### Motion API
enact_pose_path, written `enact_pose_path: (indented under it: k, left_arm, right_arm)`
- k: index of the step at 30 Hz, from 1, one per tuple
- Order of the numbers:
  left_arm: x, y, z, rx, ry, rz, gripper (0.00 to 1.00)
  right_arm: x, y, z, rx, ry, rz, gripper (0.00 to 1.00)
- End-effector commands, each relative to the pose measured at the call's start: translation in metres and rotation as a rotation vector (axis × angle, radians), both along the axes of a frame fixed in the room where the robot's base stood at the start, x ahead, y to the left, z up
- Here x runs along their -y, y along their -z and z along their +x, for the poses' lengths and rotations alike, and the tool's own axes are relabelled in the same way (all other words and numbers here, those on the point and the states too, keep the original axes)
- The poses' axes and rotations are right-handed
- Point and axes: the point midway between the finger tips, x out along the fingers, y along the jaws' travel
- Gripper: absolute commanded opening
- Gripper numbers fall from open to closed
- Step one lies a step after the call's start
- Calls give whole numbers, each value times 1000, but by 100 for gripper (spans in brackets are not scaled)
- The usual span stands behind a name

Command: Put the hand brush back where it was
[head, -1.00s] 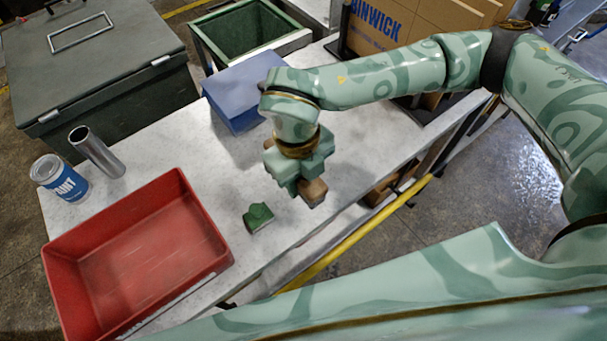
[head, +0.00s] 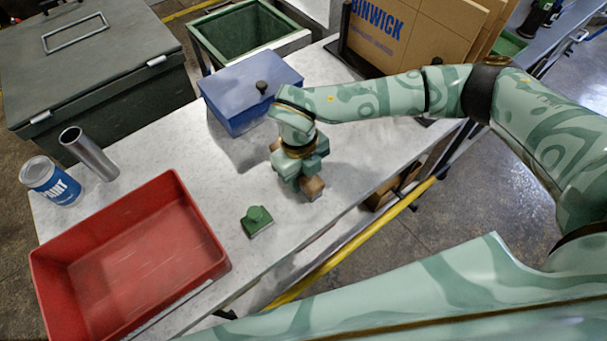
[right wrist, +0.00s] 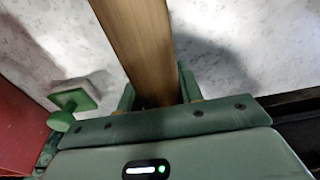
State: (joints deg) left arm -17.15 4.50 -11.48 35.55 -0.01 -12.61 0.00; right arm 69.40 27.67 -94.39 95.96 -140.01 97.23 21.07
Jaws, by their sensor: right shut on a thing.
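The hand brush (right wrist: 138,40) is a long brown wooden piece in the right wrist view, running up from between the fingers. In the head view its brown end (head: 313,187) shows at the near side of my right gripper (head: 300,178), and another brown bit shows at the far side. My right gripper is shut on it, low over the grey table (head: 170,150), near the table's front edge. Whether the brush touches the tabletop I cannot tell. Its bristles are not seen clearly. My left gripper is not in view.
A green knobbed block (head: 257,221) lies left of the gripper, beside a red tray (head: 205,225). A blue lidded box (head: 245,95) stands behind. A metal cylinder (head: 90,155) and paint can (head: 50,182) stand far left. Cardboard (head: 410,35) stands at the back right.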

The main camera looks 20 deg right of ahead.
Motion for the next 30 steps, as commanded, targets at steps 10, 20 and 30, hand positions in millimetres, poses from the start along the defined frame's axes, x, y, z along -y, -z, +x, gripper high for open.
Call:
enact_pose_path:
  k: [10, 20, 30]
  left_arm:
    - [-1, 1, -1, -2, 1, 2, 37]
    - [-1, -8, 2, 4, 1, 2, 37]
    - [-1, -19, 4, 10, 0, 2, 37]
  right_arm:
    - [0, 2, 0, -1, 1, 0, 58]
    - [-1, -34, 4, 5, 0, 0, 58]
    - [-5, -106, 10, 3, 1, 0, 58]
